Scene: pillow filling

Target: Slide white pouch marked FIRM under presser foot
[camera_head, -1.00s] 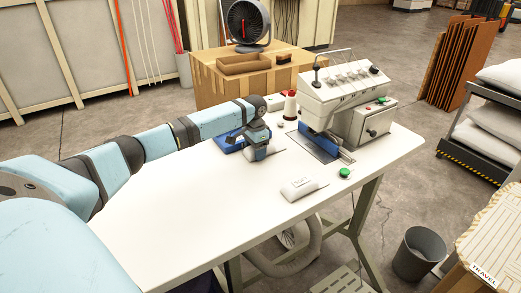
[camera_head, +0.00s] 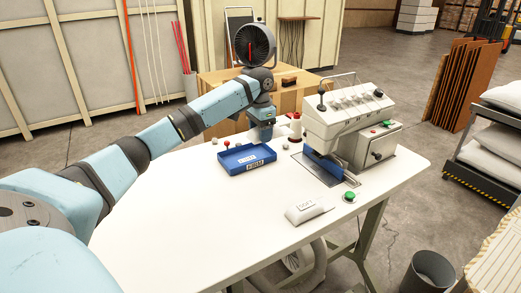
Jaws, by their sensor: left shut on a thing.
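My left gripper (camera_head: 262,136) is at the table's far edge, behind the blue tray. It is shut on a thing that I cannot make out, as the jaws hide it. The blue tray (camera_head: 232,166) has a FIRM label on its front wall. A small pale patch shows inside it; I cannot tell whether that is a pouch. A white pouch marked SOFT (camera_head: 307,213) lies near the table's front edge. The white machine (camera_head: 335,122) stands to the right of the gripper, with a blue part over its bed plate (camera_head: 316,172). The presser foot itself is hard to make out. My right gripper is out of view.
A green button (camera_head: 349,197) is in front of the machine. Small knobs lie around the tray. The left part of the white table (camera_head: 190,225) is clear. A fan (camera_head: 253,44) stands behind.

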